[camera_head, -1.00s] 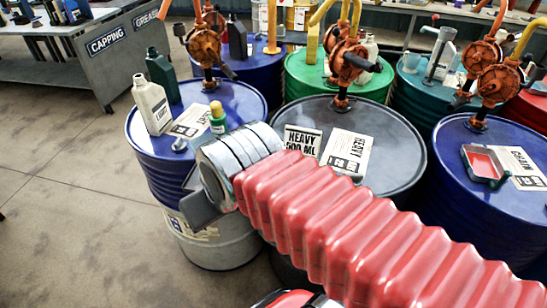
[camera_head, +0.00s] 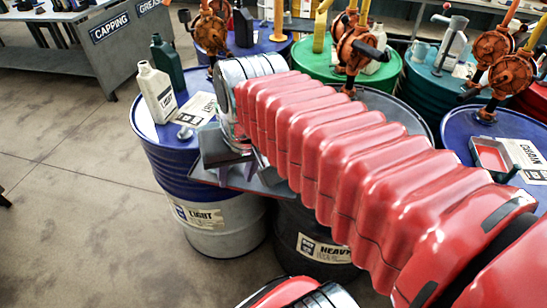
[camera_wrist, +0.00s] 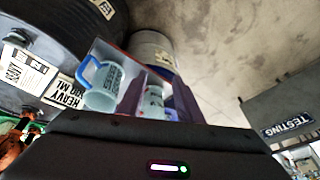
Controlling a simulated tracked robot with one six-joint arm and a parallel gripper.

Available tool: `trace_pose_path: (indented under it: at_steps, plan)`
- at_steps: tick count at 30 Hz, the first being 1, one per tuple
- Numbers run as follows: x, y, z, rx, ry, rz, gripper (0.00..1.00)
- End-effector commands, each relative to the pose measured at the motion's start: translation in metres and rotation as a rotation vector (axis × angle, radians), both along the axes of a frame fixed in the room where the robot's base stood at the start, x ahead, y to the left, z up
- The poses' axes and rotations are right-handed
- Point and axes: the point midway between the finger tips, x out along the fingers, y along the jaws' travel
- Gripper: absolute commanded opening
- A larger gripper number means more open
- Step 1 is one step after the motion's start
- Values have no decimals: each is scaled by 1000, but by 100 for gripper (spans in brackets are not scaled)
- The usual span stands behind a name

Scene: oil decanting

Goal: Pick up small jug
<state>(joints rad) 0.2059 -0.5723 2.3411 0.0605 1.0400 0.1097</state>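In the wrist view a pale blue measuring jug (camera_wrist: 103,92) with a bright blue handle and printed marks stands in a divided tray (camera_wrist: 127,58). A second, narrower-looking pale jug (camera_wrist: 153,100) with a red mark is in the neighbouring compartment, partly hidden by my gripper's dark body. I cannot tell for sure which is the small jug. In the head view my gripper (camera_head: 222,158) is over the tray (camera_head: 205,178) at the front of the drums; my arm hides the jugs there. The finger opening is not clear.
A blue drum (camera_head: 175,170) carries a white bottle (camera_head: 155,92) and a dark green bottle (camera_head: 168,62). A black drum (camera_head: 310,235) stands beside it. Orange pumps (camera_head: 357,45) rise behind my arm. Open floor (camera_head: 70,200) lies at left.

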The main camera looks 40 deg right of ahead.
Motion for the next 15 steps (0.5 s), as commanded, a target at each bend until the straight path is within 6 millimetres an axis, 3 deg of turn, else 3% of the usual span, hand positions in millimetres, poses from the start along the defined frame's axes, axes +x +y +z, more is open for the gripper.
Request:
trace_pose_path:
  at_steps: [15]
  plan:
    - [26,-118,13,281,281,-657,33]
